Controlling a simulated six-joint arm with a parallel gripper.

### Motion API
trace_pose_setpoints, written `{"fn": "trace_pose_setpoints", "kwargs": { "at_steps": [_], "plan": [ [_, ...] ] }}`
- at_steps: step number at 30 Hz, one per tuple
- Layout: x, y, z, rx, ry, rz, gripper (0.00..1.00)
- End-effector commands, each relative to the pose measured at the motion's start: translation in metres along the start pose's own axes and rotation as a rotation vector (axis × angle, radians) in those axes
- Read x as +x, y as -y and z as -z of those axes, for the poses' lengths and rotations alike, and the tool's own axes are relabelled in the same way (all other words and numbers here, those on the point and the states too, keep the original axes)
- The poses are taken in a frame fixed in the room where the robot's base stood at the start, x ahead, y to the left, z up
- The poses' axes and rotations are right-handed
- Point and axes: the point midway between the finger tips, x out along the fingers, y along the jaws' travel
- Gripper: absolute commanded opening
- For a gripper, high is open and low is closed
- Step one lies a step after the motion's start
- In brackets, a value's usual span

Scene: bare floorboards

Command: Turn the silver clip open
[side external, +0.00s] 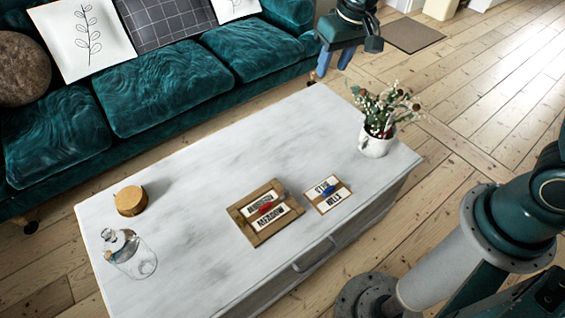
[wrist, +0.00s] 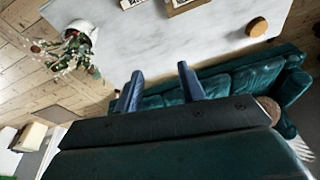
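No silver clip can be clearly made out. A larger wooden board (side external: 254,238) with white lettered labels and a red piece (side external: 265,208) lies on the table. A smaller wooden board (side external: 314,201) with lettered labels and a blue piece (side external: 328,190) lies just to its right. In the wrist view, only parts of the boards show at the top edge, cut off. My gripper (side external: 334,65) is beyond the table's far edge, near the sofa's right end, well away from the boards. Its two blue fingers are apart and empty in the wrist view (wrist: 160,74).
A white table (side external: 200,180) carries a vase of flowers (side external: 376,145) at the right, a round wooden piece (side external: 130,201) and a glass bottle (side external: 132,258) at the left. A teal sofa (side external: 160,85) runs along the far side. The table's middle is clear.

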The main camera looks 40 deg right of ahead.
Motion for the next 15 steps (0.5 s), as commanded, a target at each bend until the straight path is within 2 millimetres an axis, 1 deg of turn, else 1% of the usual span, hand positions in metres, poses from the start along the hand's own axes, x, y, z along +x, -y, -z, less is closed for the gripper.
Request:
{"fn": "trace_pose_setpoints", "kwargs": {
  "at_steps": [1,7,11,15],
  "plan": [
    [0.015,0.004,0.004,0.002,0.015,-0.003,0.39],
    [0.066,0.017,0.017,0.022,0.052,-0.01,0.39],
    [0.101,0.025,0.021,0.035,0.076,-0.016,0.39],
    [0.141,0.033,0.023,0.049,0.102,-0.023,0.39]
  ]
}}
